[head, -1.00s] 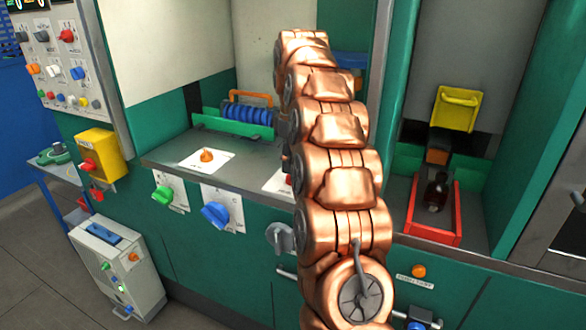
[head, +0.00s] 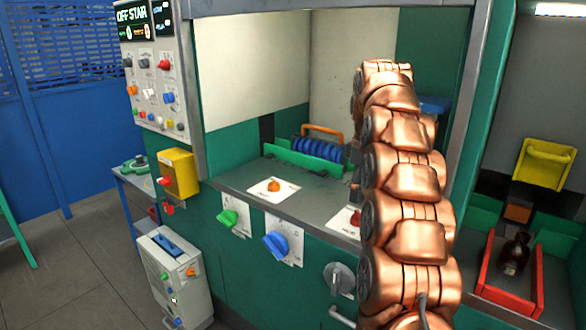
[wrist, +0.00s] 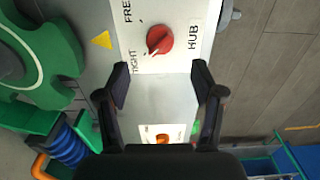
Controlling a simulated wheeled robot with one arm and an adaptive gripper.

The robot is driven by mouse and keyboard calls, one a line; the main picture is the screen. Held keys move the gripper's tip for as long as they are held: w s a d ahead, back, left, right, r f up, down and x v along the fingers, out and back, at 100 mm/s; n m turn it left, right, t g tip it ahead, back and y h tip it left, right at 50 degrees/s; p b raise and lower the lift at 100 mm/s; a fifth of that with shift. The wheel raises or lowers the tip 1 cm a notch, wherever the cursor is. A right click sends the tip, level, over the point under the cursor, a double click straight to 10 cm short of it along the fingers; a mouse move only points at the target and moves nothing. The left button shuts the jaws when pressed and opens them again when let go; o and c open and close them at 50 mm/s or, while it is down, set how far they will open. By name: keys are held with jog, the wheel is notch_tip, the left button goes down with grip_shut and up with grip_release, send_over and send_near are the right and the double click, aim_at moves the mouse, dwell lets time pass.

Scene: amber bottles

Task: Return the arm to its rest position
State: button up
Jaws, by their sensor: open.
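My copper-coloured arm (head: 405,190) rises through the right half of the head view, in front of the green machine. Its end is hidden behind its own links there. In the wrist view my gripper (wrist: 160,82) has its two black fingers spread apart with nothing between them. Below it are the grey machine shelf and a white plate with a red knob (wrist: 159,40), marked FREE, TIGHT and HUB. An amber bottle (head: 515,255) stands in a red-edged tray (head: 488,290) at the right of the head view, apart from the arm.
A green rack with blue discs (head: 318,149) and an orange handle sits on the shelf. A yellow bin (head: 543,160) hangs above the tray. A control panel (head: 152,85), yellow box (head: 178,173) and grey floor cabinet (head: 180,275) stand left.

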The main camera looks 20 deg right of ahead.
jog(key=s+a+m, duration=0.2)
jog(key=s+a, duration=1.2)
jog(key=a, duration=0.2)
jog(key=s+a+f+m, duration=0.1)
jog(key=s+a+f, duration=0.1)
jog(key=s, duration=0.6)
jog(key=s+a+f+m+g+p, duration=0.1)
jog(key=s+a+f+m, duration=0.1)
jog(key=s+f, duration=0.3)
jog(key=s+a+f+m, duration=0.1)
jog(key=s+a+f, duration=0.3)
jog(key=s, duration=0.7)
jog(key=shift+f+g+p, duration=0.15)
jog(key=shift+g+p, duration=0.2)
jog(key=shift+g, duration=0.05)
